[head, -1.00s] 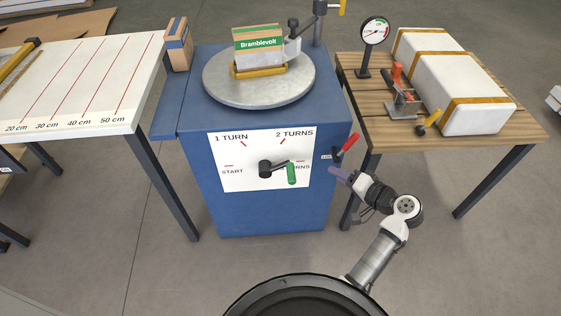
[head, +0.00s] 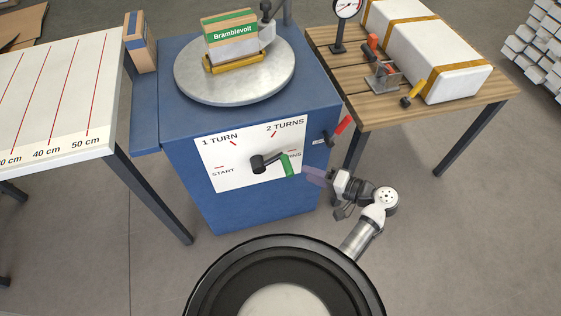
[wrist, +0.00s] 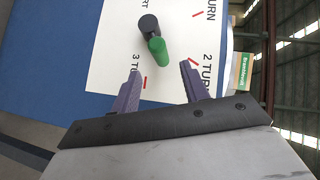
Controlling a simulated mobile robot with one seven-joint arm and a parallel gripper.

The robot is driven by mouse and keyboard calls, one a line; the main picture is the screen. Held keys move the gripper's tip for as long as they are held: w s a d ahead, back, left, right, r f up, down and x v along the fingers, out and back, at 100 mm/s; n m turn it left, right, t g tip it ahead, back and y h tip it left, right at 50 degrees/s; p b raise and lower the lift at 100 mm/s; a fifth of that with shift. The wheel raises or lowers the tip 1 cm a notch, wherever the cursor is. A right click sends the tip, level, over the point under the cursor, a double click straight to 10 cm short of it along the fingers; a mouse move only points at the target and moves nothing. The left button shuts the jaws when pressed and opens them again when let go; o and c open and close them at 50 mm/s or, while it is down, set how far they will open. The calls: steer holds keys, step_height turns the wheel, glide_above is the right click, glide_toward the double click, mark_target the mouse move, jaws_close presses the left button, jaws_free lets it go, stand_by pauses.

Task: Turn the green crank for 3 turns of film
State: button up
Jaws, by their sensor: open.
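The green crank handle (head: 288,165) sticks out from a black crank arm and hub (head: 258,163) on a white dial panel (head: 222,182). The panel is on the front of the blue cabinet (head: 250,207). The crank arm points right and slightly up, and the handle partly covers the "3 TURNS" label. In the wrist view the green handle (wrist: 157,47) lies ahead of my open gripper (wrist: 160,80), roughly between the lines of its purple fingers. In the head view my gripper (head: 309,177) is just right of the handle, empty; whether it touches cannot be told.
A red-handled lever (head: 338,129) juts from the cabinet's right side, above my gripper. A round turntable (head: 190,88) on top carries a Bramblevolt box (head: 231,40). A wooden table (head: 460,105) stands right, a white measuring table (head: 70,125) left.

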steer(key=p+x, duration=0.1)
steer(key=x, duration=0.9)
steer(key=shift+w+a+f+p, duration=0.1)
steer(key=shift+w+a+p, duration=0.05)
steer(key=shift+a+p, duration=0.15)
jaws_close()
steer(key=shift+f, duration=0.1)
